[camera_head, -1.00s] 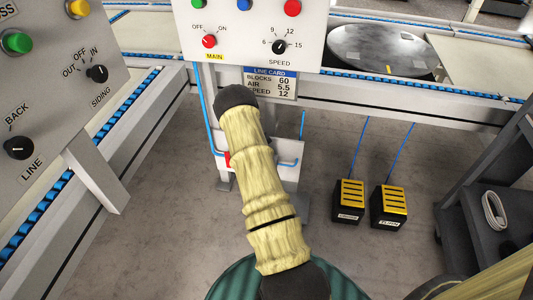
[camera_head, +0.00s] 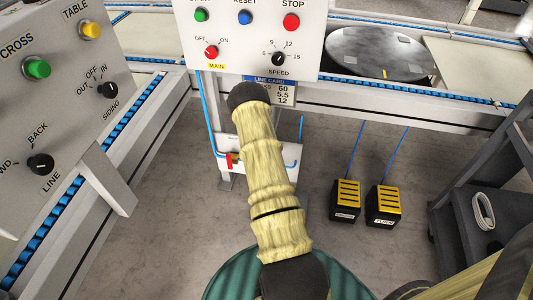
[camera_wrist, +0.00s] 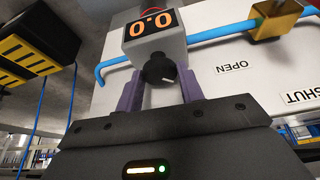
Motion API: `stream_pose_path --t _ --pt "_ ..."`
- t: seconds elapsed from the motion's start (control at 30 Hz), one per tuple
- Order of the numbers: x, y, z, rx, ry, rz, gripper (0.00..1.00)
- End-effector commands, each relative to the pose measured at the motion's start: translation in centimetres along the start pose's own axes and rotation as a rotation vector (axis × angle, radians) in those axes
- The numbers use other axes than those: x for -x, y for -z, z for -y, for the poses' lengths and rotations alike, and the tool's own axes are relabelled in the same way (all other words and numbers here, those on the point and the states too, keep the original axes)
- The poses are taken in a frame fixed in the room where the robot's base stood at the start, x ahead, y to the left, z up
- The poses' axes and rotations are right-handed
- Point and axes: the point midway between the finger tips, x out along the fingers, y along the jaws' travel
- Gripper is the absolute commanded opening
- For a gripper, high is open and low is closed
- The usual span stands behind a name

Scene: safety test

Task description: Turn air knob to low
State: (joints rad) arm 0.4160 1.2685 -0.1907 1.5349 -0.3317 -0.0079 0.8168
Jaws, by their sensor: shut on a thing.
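In the wrist view, a black knob (camera_wrist: 157,70) with a white mark sits on a grey box below an orange display (camera_wrist: 152,24) reading 0.0. My gripper (camera_wrist: 161,88) has its two purple fingers on either side of this knob and is shut on it. The white mark points to the lower right in that picture. In the head view my arm covers the middle, and the gripper and this knob are hidden behind it. The line card (camera_head: 268,80) on the white panel is partly covered by my arm.
Wrist view: blue hose (camera_wrist: 220,32), brass fitting (camera_wrist: 277,20), OPEN and SHUT labels. Head view: a red handle (camera_head: 229,161) left of my arm, control panels (camera_head: 50,100) at left, yellow-topped pedals (camera_head: 383,204) on the floor, a dark cart (camera_head: 475,195) at right.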

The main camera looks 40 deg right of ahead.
Motion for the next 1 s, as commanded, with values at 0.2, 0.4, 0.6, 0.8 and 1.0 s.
stream_pose_path --t 0.2,0.4,0.6,0.8,1.0 --pt "0.29 -0.04 0.04 0.189 0.085 0.003 0.15" --pt "0.22 0.09 -0.12 0.364 0.158 0.001 0.15" --pt "0.09 0.24 -0.30 0.538 0.231 -0.003 0.15" --pt "-0.12 0.36 -0.45 0.711 0.303 -0.005 0.15" --pt "-0.32 0.43 -0.58 0.876 0.370 -0.006 0.15"
